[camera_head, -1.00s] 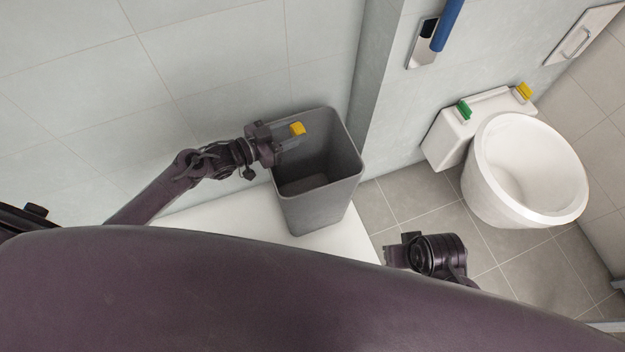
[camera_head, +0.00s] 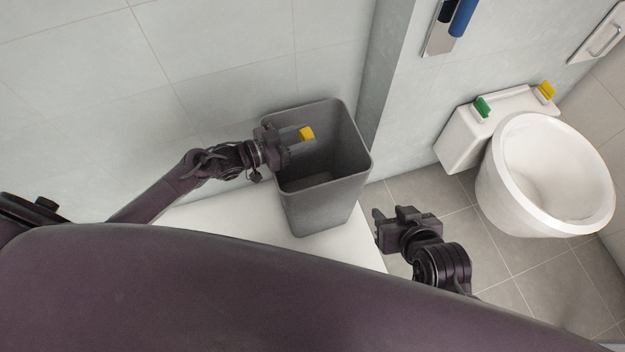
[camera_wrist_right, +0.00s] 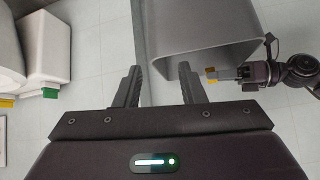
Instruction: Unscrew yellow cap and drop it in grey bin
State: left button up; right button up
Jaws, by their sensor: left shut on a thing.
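A yellow cap (camera_head: 306,133) is held at the tips of my left gripper (camera_head: 297,137), above the open mouth of the grey bin (camera_head: 322,207). The left gripper reaches in over the bin's left rim. A second yellow piece (camera_head: 546,91) sits on the toilet tank. My right gripper (camera_head: 388,220) is to the right of the bin, open and empty; its spread fingers show in the wrist view (camera_wrist_right: 160,84).
The bin stands on a white surface (camera_head: 215,213) against the tiled wall. A green piece (camera_head: 483,106) sits on the tank of the white toilet (camera_head: 490,215) at right. A wall corner stands behind the bin. A blue-handled item (camera_head: 450,25) hangs on the wall.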

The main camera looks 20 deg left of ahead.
pick_arm(q)
jog(key=shift+w+f, duration=0.1)
jog(key=shift+f, duration=0.2)
pick_arm(e)
jog(key=shift+w+a+r+t+y, duration=0.3)
jog(key=shift+w+r+t, duration=0.3)
jog(key=shift+w, duration=0.05)
pick_arm(q)
jog(key=o, duration=0.8)
jog(key=v, duration=0.3)
jog(key=shift+d+p, duration=0.1)
jog(key=shift+p, duration=0.2)
jog(key=p+v, duration=0.1)
jog(key=v, duration=0.4)
jog(key=shift+d+r, duration=0.1)
jog(key=shift+r, duration=0.05)
pick_arm(e)
jog(key=s+d+f+g+h, duration=0.1)
jog(key=s+d+f+g, duration=0.1)
jog(key=s+f+g, duration=0.2)
jog(key=shift+s+d+f+h, duration=0.15)
jog(key=shift+s+d+h, duration=0.25)
jog(key=shift+s, duration=0.45)
